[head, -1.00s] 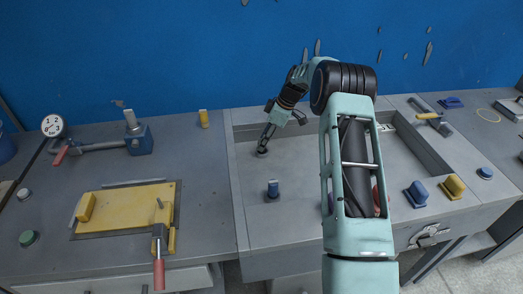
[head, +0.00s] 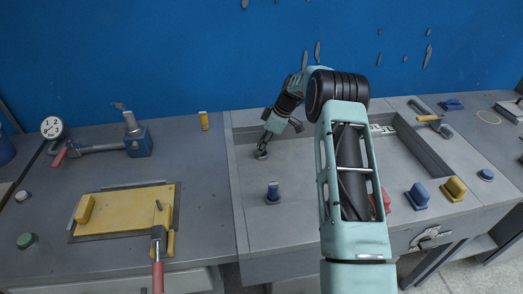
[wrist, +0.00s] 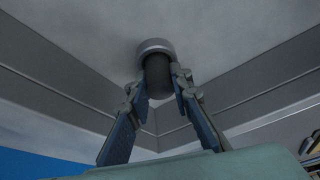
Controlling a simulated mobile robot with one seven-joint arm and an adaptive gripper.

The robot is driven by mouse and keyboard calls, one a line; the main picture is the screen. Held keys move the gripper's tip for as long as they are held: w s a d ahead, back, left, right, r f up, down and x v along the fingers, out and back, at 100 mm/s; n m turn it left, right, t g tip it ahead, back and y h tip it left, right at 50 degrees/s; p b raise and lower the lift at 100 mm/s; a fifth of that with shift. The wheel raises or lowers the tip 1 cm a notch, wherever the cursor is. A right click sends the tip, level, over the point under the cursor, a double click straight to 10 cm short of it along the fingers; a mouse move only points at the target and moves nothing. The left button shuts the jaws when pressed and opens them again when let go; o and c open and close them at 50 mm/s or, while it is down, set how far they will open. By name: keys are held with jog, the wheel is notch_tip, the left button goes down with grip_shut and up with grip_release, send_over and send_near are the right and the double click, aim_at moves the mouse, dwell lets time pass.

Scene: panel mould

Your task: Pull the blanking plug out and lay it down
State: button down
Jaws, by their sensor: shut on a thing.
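The blanking plug, a dark round-ended cylinder (wrist: 157,72), shows in the wrist view with a pale grey ring (wrist: 155,45) around its far end. My gripper (wrist: 161,82) is shut on it, one finger on each side. In the head view my gripper (head: 263,146) reaches down to the plug at the left of the grey sunken tray (head: 310,205), close to its left rim. The plug is small there and partly hidden by the fingers. I cannot tell whether it is seated in the ring or has slid out a little.
Blue (head: 417,196) and yellow (head: 454,188) blocks sit on the right front rim. A yellow panel (head: 130,212) with a red-handled clamp (head: 158,272) lies on the left bench. Much tray floor is bare.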

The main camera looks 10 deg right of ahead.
jog(key=shift+r, duration=0.2)
jog(key=shift+r+p, duration=0.65)
jog(key=shift+r, duration=1.5)
jog(key=shift+r+p, duration=0.65)
jog(key=shift+r, duration=1.35)
